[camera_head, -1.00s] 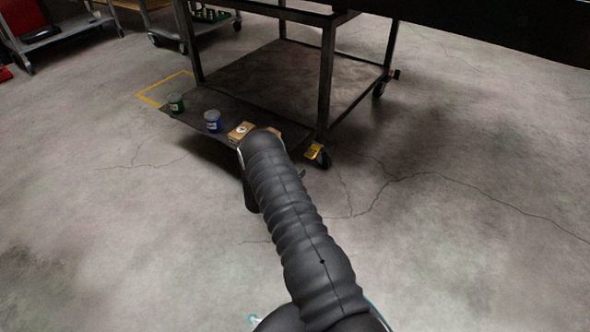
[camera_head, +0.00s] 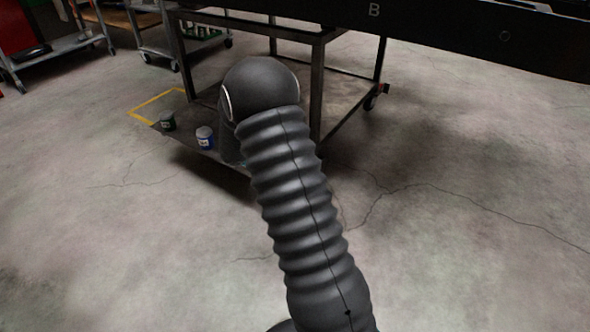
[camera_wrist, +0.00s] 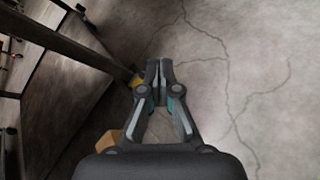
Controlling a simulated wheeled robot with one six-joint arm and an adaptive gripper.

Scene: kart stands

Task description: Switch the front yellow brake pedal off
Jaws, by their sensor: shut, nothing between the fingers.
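The yellow brake pedal (camera_wrist: 137,80) is a small yellow patch at the foot of the cart in the wrist view, just left of my gripper's fingers and partly covered by them. My gripper (camera_wrist: 158,68) is shut with its fingertips together and nothing between them. It appears beside the pedal, but I cannot tell whether it touches it. In the head view my arm hides the pedal and the gripper. The dark metal kart stand (camera_head: 317,95) stands on casters behind my arm.
A brown box (camera_wrist: 108,141) shows beside my gripper. A caster (camera_head: 370,102) sits at the stand's right. The cracked concrete floor (camera_head: 470,200) to the right is clear.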

